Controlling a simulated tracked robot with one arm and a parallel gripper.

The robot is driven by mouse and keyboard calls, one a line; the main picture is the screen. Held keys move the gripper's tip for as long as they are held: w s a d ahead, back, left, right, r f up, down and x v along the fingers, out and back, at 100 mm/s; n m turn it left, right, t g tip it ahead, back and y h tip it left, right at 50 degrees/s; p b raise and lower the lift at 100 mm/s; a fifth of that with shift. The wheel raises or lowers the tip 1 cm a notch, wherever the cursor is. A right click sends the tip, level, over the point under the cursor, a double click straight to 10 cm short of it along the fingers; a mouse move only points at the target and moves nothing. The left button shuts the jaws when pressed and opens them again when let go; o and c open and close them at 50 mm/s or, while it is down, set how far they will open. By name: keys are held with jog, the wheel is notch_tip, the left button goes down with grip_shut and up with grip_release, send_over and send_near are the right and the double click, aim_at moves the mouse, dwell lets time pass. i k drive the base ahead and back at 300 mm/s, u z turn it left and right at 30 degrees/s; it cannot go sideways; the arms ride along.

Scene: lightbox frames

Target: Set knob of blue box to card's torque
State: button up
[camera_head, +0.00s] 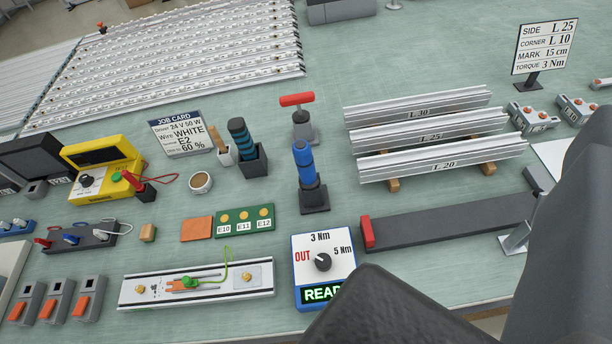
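The blue box (299,284) stands at the front edge of the bench, with a white top face and a black knob (322,262). Its labels read OUT at left, 3 Nm at top and 5 Nm at right. I cannot tell which label the knob points to. A green display (320,293) below shows "READ", its right end hidden by a dark part of mine. The card (545,46) at the upper right reads TORQUE 3 Nm. Large dark parts of my arm or gripper fill the lower right, to the right of the knob; my fingertips cannot be made out.
A blue-handled tool (305,165) stands upright behind the blue box. A dark bar with a red end (367,232) lies to its right. A rail plate with a green wire (200,287) lies to its left. Aluminium profiles (440,160) rest further back.

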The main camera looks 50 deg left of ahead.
aim_at(323, 262)
jog(key=z, duration=0.05)
jog(key=k, duration=1)
jog(key=u, duration=0.45)
jog(key=i, duration=0.8)
jog(key=u, duration=0.05)
